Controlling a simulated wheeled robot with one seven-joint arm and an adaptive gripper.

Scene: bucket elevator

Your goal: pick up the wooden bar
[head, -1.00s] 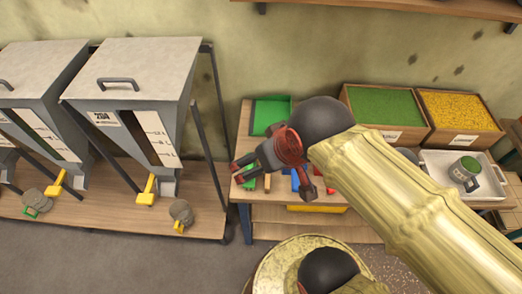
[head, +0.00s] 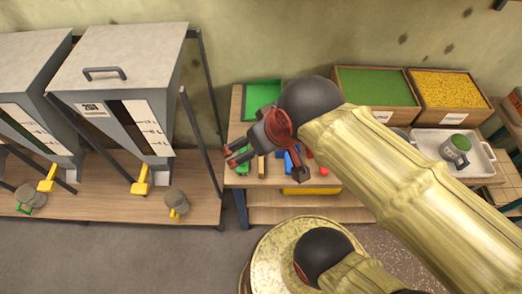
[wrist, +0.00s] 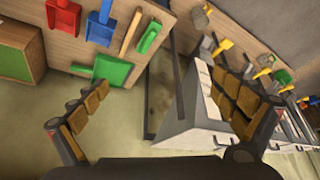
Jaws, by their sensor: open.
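The wooden bar (head: 262,167) is a short tan stick on the wooden workbench (head: 232,180). It lies between a green item and a blue item, and my gripper partly covers this area in the head view. In the wrist view the bar (wrist: 131,31) lies near the top, between a blue scoop (wrist: 101,22) and a narrow green item (wrist: 148,37). My gripper (head: 232,157) is open and empty, above the bench's left part. In the wrist view its fingers (wrist: 165,98) are spread wide, and the bar is beyond them, not between the tips.
A red item (wrist: 64,17) and a green scoop (wrist: 113,71) lie near the bar. Boxes of green (head: 375,92) and yellow granules (head: 447,92) stand right. Grey hoppers (head: 120,75) stand left.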

